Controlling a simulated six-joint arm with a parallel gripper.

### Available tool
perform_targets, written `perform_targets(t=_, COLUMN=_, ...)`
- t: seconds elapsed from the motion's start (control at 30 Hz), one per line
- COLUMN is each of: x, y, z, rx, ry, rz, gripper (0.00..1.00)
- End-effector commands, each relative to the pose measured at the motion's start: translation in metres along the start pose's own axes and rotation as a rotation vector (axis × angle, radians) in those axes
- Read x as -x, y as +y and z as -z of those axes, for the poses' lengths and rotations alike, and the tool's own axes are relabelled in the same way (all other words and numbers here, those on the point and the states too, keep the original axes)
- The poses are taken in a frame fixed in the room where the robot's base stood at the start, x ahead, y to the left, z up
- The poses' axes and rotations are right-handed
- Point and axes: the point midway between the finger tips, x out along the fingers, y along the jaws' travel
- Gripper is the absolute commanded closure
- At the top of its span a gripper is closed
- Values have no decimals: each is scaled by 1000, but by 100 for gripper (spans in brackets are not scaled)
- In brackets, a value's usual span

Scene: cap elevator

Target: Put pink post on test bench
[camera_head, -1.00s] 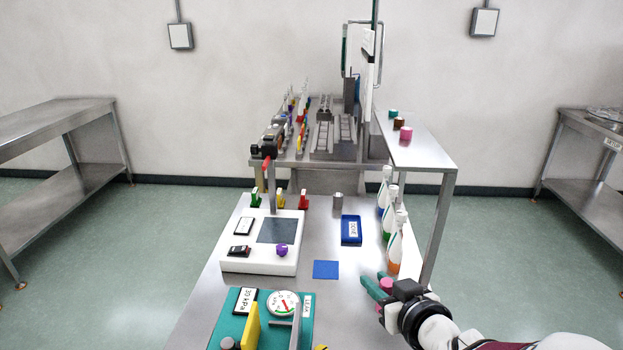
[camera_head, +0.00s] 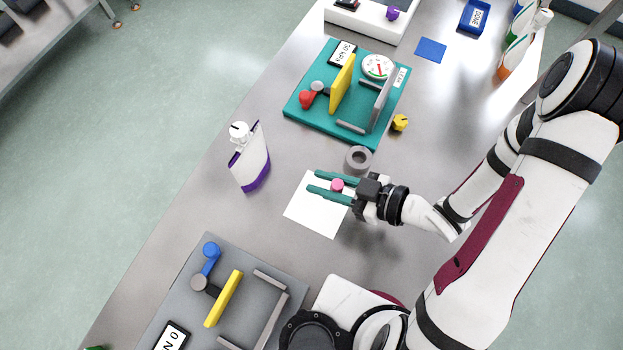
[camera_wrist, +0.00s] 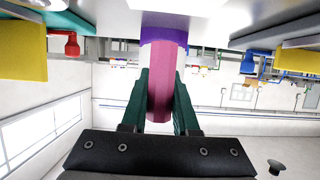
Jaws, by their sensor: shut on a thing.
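My gripper (camera_head: 314,181), with two green fingers, is shut on the pink post (camera_head: 337,185). It holds the post over the white square (camera_head: 318,219) on the metal table; the height above it is hard to tell. A teal plate (camera_head: 305,121) with a gauge, a yellow wall and a grey wall lies beyond the gripper. A grey plate (camera_head: 178,290) with a yellow wall lies nearer. No label tells which is the test bench.
A white and purple pouch (camera_head: 249,163) stands left of the fingers. A grey ring (camera_head: 358,159) lies close behind my gripper, and a yellow knob (camera_head: 400,122) beside the teal plate. Bottles (camera_head: 515,55) stand at the far right. Bare table lies left of the teal plate.

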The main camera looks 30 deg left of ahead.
Motion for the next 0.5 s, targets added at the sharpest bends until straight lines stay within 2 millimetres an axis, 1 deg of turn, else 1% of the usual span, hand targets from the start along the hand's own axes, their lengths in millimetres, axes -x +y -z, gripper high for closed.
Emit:
perform_targets(t=0.03, x=-13, y=-6, z=-3, rx=-2, ry=-3, rz=9, gripper=100)
perform_targets(t=0.1, x=-26, y=-8, z=-5, rx=-1, ry=-1, rz=6, gripper=100)
perform_targets(t=0.17, x=-33, y=-9, z=-7, rx=1, ry=-2, rz=2, gripper=100)
perform_targets(t=0.2, x=-36, y=-10, z=-11, rx=-1, ry=-2, rz=1, gripper=100)
perform_targets(t=0.3, x=-45, y=-10, z=-31, rx=-4, ry=-3, rz=-1, gripper=100)
perform_targets(t=0.37, x=-48, y=-9, z=-40, rx=-2, ry=-3, rz=-2, gripper=100)
perform_targets(t=0.43, x=-50, y=-9, z=-44, rx=-1, ry=-2, rz=-3, gripper=100)
perform_targets(t=0.5, x=-50, y=-9, z=-44, rx=1, ry=-2, rz=-4, gripper=100)
